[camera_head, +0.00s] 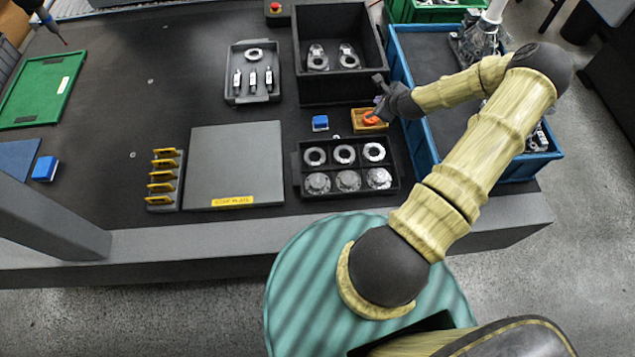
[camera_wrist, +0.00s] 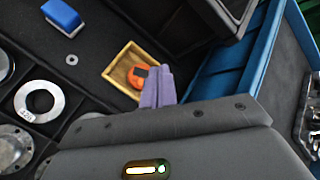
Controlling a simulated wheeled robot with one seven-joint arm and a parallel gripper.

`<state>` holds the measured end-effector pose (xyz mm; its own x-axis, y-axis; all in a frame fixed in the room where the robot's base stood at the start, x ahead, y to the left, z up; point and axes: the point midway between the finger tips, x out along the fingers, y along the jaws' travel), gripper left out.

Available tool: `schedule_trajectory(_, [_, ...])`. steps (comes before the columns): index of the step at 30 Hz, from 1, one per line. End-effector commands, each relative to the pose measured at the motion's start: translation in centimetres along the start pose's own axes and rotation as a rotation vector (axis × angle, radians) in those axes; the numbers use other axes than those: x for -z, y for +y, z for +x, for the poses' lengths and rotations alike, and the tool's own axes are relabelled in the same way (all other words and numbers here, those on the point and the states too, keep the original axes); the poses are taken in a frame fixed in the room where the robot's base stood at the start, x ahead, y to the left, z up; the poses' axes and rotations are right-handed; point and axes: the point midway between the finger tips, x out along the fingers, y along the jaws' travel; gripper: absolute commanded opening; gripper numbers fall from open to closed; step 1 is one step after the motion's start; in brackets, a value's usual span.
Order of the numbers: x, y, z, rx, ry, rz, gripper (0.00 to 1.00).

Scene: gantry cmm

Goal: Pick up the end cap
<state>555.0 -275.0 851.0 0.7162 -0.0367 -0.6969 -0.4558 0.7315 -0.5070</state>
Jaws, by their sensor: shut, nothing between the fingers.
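Which part is the end cap is not certain. Round grey metal caps (camera_head: 348,180) sit in the front row of a black compartment tray (camera_head: 296,172); pale flat rings (camera_head: 344,154) fill its back row. In the wrist view a ring (camera_wrist: 40,102) and part of a metal cap (camera_wrist: 14,149) show at the left.
The small yellow tray (camera_head: 357,125) holds an orange object (camera_head: 371,119). A blue block (camera_head: 320,123) is left of it. A deep black bin (camera_head: 310,87) stands behind, a blue crate (camera_head: 424,161) to the right. A grey plate (camera_head: 235,160) lies left of the compartment tray.

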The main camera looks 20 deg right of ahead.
Motion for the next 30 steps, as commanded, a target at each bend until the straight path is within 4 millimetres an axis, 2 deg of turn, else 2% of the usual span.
schedule_trajectory(10, [-0.1, 0.0, 0.0, -0.002, 0.000, -0.004, 0.00])
schedule_trajectory(14, [-1.2, 0.6, -0.4, -0.030, -0.001, -0.077, 0.00])
schedule_trajectory(17, [-3.2, 1.8, -1.1, -0.082, -0.003, -0.218, 0.00])
schedule_trajectory(20, [-5.8, 3.5, -2.5, -0.158, -0.006, -0.429, 0.00])
schedule_trajectory(26, [-10.8, 7.2, -7.0, -0.316, -0.021, -0.905, 0.00])
schedule_trajectory(30, [-13.5, 9.3, -10.9, -0.410, -0.039, -1.213, 0.00])
